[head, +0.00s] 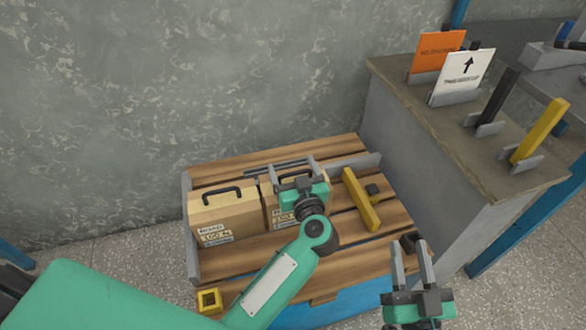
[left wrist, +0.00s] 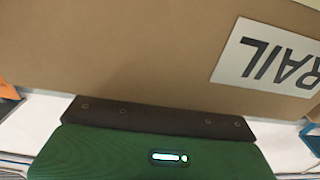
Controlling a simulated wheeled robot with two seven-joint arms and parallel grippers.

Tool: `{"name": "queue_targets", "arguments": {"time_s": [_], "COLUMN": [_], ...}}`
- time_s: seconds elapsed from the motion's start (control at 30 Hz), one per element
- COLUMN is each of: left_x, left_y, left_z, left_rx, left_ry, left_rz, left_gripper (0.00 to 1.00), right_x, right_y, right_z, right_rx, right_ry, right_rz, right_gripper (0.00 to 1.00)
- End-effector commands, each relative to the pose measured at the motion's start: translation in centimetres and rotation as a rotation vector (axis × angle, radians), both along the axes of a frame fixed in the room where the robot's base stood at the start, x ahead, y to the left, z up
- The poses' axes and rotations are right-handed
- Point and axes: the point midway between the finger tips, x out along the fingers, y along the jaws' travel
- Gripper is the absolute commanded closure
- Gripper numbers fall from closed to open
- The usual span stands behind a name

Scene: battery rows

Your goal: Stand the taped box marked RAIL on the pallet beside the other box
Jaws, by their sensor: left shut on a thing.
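The taped box marked RAIL (head: 268,205) is upright over the pallet (head: 292,245), close to the right of the other box (head: 222,212), marked BOARD. My left gripper (head: 297,168) is shut on the RAIL box at its top handle, and my arm hides much of its front. I cannot tell whether its base rests on the boards. In the left wrist view the RAIL box's (left wrist: 120,55) cardboard face and label fill the top. The BOARD box stands on the pallet with its dark handle up. My right gripper (head: 412,250) is open and empty at the pallet's front right.
A yellow bar (head: 360,200) lies on the pallet to the right of the boxes. A yellow hollow block (head: 209,301) is at the front left corner. Grey rails edge the pallet. A counter (head: 470,130) with signs and upright bars stands on the right; a wall is behind.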

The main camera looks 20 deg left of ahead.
Motion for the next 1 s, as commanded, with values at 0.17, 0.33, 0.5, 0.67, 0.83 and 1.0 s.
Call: {"name": "queue_targets", "arguments": {"time_s": [0.17, 0.33, 0.5, 0.67, 0.83, 1.0], "left_x": [0.05, 0.05, 0.06, 0.01, 0.01, -0.21], "left_y": [0.0, 0.0, -0.01, 0.01, 0.01, -0.15], "left_z": [0.42, 0.35, 0.22, -0.19, -0.18, 0.05], "left_rx": [0.001, 0.001, 0.002, 0.001, 0.0, -0.001], "left_ry": [-0.007, -0.007, -0.006, 0.001, 0.0, 0.0], "left_rz": [0.0, 0.0, 0.0, 0.0, 0.0, -0.001], "left_gripper": [0.88, 0.88, 0.88, 0.0, 0.0, 0.0], "right_x": [0.0, -0.01, -0.04, -0.06, -0.07, -0.04], "right_y": [0.0, 0.06, 0.13, 0.16, 0.17, 0.07], "right_z": [0.06, -0.16, -0.49, -0.66, -0.68, -0.08], "right_rx": [0.0, -0.004, -0.009, -0.01, -0.01, -0.002], "right_ry": [0.0, 0.013, 0.031, 0.035, 0.035, 0.007], "right_rz": [0.0, 0.002, 0.005, 0.006, 0.006, 0.002], "right_gripper": [0.64, 0.64, 0.64, 0.64, 0.64, 0.64]}}
